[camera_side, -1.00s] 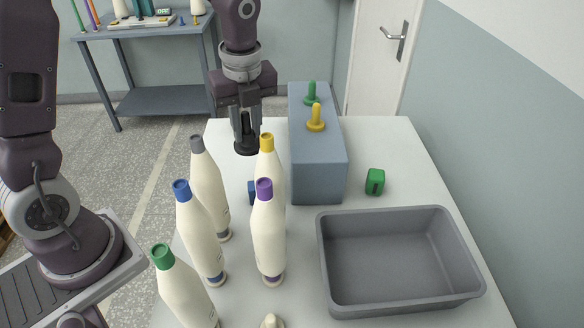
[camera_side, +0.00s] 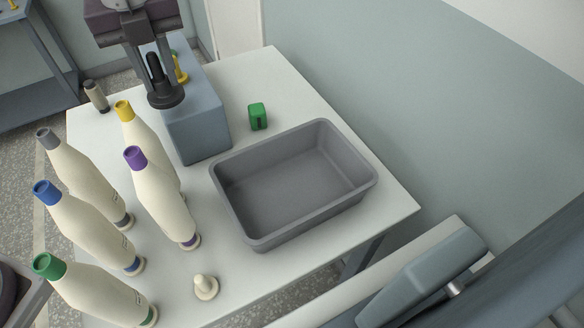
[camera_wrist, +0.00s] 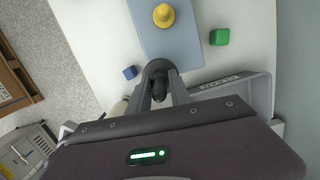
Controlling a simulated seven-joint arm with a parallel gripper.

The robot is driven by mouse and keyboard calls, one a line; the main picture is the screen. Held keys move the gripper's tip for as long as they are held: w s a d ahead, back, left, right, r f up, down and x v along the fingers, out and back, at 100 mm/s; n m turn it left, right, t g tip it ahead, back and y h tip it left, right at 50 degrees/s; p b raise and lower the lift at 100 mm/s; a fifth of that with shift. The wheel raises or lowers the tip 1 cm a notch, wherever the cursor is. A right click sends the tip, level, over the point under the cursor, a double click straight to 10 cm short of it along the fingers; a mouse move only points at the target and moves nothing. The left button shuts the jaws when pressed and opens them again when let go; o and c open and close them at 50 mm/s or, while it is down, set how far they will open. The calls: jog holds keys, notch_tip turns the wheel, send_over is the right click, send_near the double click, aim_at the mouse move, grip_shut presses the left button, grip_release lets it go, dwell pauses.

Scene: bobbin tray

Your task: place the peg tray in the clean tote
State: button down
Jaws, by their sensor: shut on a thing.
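My gripper (camera_side: 157,76) is shut on a black peg with a round flange (camera_side: 166,94), held upright in the air. In the side view it overlaps the far part of the blue-grey block (camera_side: 200,128); in the wrist view the black peg (camera_wrist: 158,84) sits between the fingers at the block's near end. A yellow peg (camera_side: 181,72) stands on the block, partly hidden by my gripper; it also shows in the wrist view (camera_wrist: 164,16). The grey tote (camera_side: 243,222) is open and empty at the front right of the block. No separate peg tray is identifiable.
Several cream bottle-shaped cones with coloured tops (camera_side: 160,200) stand left of the tote. A green cube (camera_side: 258,116) lies behind the tote, a small cream peg (camera_side: 205,287) in front. Table right of the green cube is clear.

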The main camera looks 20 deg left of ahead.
jog(key=s+d+m, duration=0.1)
jog(key=d+m, duration=0.4)
jog(key=d, duration=0.8)
jog(key=m+h, duration=0.1)
jog(key=m, duration=0.2)
send_over(279, 198)
jog(key=f, duration=1.5)
jog(key=shift+s+f, duration=0.2)
jog(key=shift+s, duration=0.1)
jog(key=shift+f, duration=0.15)
jog(key=c, duration=1.2)
grip_release()
jog(key=r, duration=0.4)
jog(key=s+r, duration=0.1)
jog(key=r, duration=0.7)
jog(key=shift+s+r, duration=0.15)
jog(key=shift+s, duration=0.05)
